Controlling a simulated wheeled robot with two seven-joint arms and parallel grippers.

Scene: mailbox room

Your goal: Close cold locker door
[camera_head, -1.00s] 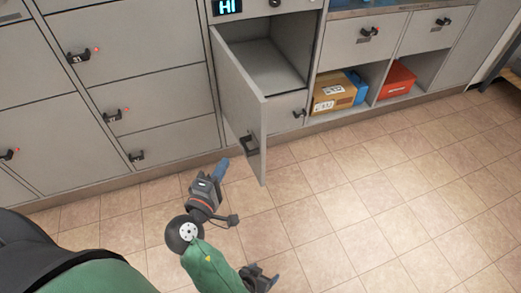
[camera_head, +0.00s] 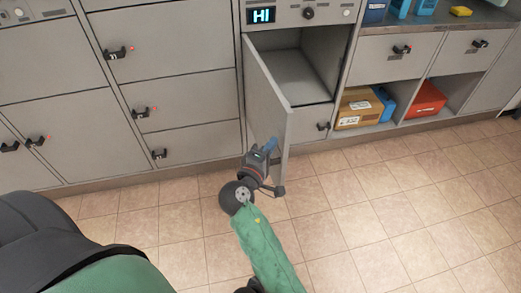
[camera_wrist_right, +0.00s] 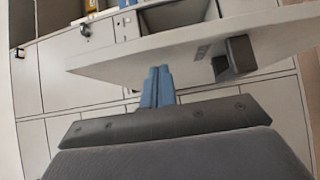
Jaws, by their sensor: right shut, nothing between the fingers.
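The cold locker door (camera_head: 266,98) is a grey panel standing open, hinged on its left side, swung out toward me. It also shows across the right wrist view (camera_wrist_right: 190,40), with its dark handle (camera_wrist_right: 240,54). The open locker compartment (camera_head: 300,75) behind it looks empty, below a display reading "HI" (camera_head: 262,15). My right gripper (camera_head: 268,145) is shut and empty, low beside the door's outer face. Its blue fingertips (camera_wrist_right: 157,85) are close to the door's edge in the right wrist view; I cannot tell if they touch. My left gripper is not in view.
Grey lockers with dark handles (camera_head: 115,53) line the left. The tiled floor (camera_head: 400,200) in front is clear.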

